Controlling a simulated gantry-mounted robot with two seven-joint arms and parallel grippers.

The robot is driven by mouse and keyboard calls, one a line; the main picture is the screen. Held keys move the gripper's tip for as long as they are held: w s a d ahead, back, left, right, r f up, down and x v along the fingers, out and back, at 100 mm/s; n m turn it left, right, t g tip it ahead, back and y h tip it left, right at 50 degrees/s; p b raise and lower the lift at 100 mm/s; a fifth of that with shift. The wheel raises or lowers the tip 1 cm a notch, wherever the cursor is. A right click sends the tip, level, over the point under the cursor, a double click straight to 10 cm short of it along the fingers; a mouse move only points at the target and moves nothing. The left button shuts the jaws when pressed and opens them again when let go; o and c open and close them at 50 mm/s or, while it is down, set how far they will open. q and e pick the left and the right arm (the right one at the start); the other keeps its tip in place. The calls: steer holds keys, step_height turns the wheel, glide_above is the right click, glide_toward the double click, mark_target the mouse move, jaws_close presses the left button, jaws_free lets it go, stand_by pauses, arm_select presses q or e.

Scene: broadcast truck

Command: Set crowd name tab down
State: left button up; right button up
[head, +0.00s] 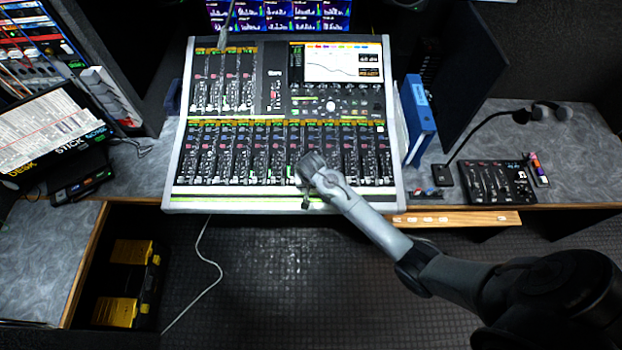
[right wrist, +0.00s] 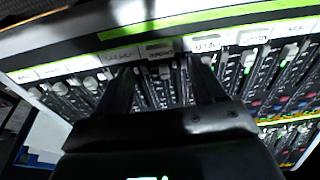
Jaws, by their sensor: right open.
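My right gripper (head: 304,202) is at the front edge of the mixing console (head: 188,150), right of its middle. In the right wrist view its two dark fingers (right wrist: 162,72) are open and apart. A small name tab (right wrist: 158,50) lies on the console's pale label strip, in line with the gap between the fingers. Its lettering is too blurred to read for sure, so I cannot confirm it is the crowd tab. The fingers do not appear closed on it. Other tabs (right wrist: 206,43) lie along the same strip. My left gripper is out of view.
A wooden ledge (head: 470,220) with several small white tabs juts out at the console's front right. A blue binder (head: 418,120), a small control panel (head: 485,182) and a gooseneck microphone (head: 480,126) stand to the right.

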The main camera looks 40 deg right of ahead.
step_height(320, 180, up, 5)
steer(key=s+a+r+n, duration=0.3)
steer(key=s, duration=0.5)
steer(key=s+a+r+n+t+y, duration=0.1)
steer(key=s+a+r+n, duration=0.2)
steer(key=s, duration=0.6)
steer(key=s+a+r+n+y, duration=0.1)
steer(key=s+a+r+n, duration=0.2)
steer(key=s, duration=0.5)
steer(key=shift+s+a+n, duration=0.3)
steer(key=shift+a+n, duration=0.3)
steer(key=shift+a, duration=0.35)
steer(key=shift+r, duration=0.15)
